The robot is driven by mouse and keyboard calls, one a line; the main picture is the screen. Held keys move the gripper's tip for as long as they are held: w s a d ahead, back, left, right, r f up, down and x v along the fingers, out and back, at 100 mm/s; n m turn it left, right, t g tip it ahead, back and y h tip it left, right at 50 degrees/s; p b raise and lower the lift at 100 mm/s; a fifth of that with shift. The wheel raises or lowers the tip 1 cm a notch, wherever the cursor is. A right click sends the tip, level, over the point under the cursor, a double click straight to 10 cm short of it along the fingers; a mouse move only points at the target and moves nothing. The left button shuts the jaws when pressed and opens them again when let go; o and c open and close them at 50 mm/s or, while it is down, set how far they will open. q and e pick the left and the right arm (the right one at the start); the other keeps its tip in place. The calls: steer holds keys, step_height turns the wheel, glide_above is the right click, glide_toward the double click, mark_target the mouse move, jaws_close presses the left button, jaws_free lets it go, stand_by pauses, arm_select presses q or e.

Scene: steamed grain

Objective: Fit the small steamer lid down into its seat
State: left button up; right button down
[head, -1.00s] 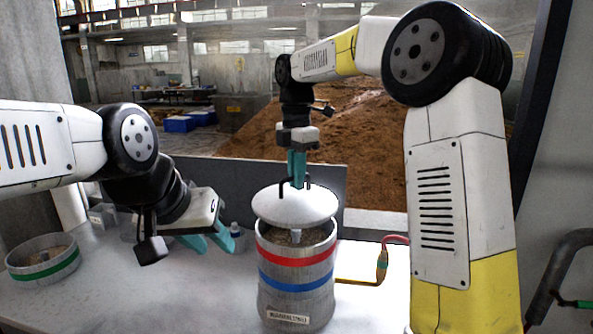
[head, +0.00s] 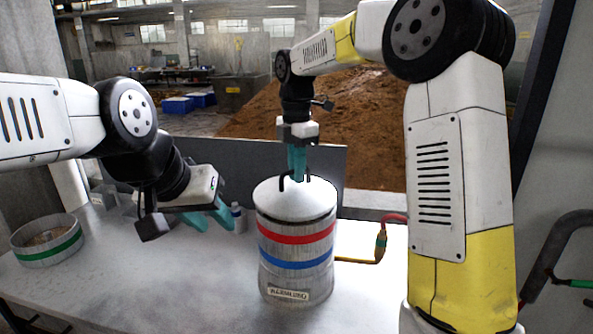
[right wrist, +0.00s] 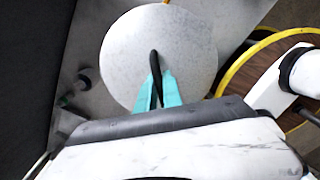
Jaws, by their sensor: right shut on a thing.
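The small steamer lid (head: 293,203) is a pale metal disc with a dark handle. It sits over the mouth of the metal steamer (head: 297,270), which has a red and a blue band. A thin dark line shows between the lid's edge and the rim, so I cannot tell if it is fully seated. My right gripper (head: 298,174) is above the lid, shut on its handle. In the right wrist view the lid (right wrist: 185,50) shows from above with the gripper (right wrist: 157,98) on the handle. My left gripper (head: 212,218) is left of the steamer, open and empty.
A shallow round container (head: 47,247) with a green band stands at the table's left. A small bottle (head: 237,215) stands behind the left gripper. A red-and-yellow hose (head: 380,245) lies right of the steamer. The front left of the table (head: 150,290) is clear.

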steer(key=shift+d+f, duration=0.1)
steer(key=shift+f, duration=0.05)
steer(key=shift+w+f, duration=0.1)
steer(key=shift+f, duration=0.7)
stand_by(1.2)
steer(key=c, duration=1.4)
jaws_free()
